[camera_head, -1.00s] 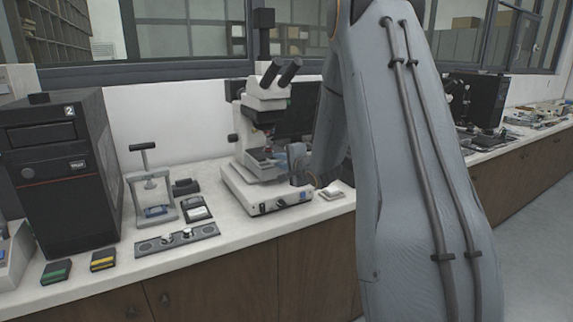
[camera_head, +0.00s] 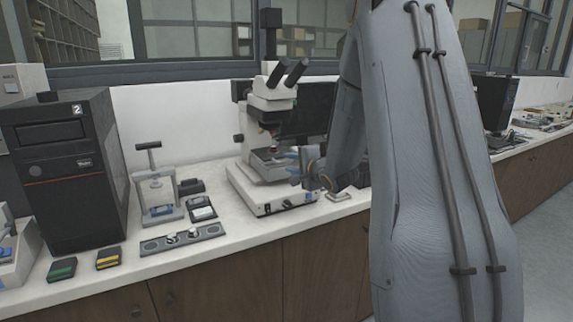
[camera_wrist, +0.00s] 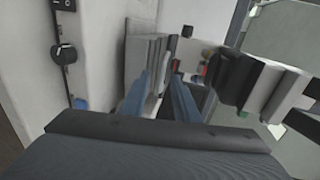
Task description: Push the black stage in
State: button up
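The microscope (camera_head: 262,120) stands on the bench, white with black eyepieces. Its stage (camera_head: 266,156) sits low under the objectives and looks dark with grey parts; arm and fingers partly cover its right side. My gripper (camera_head: 296,160) is at the right of the stage, with blue fingertips close to it. In the wrist view, the two blue fingers of my gripper (camera_wrist: 160,98) stand apart with nothing clearly held between them. Grey stage plates (camera_wrist: 148,52) lie just beyond the fingers, and a dark surface shows by the right finger. Contact cannot be told.
The microscope base (camera_head: 270,203) has knobs on its front. The mounting press (camera_head: 157,192), a slotted grey plate (camera_head: 183,238) and a black computer tower (camera_head: 65,165) stand to the left. A dark monitor (camera_head: 305,110) is behind the microscope. Open floor is at the right.

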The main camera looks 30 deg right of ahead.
jog(key=v, duration=0.4)
dwell(0.4)
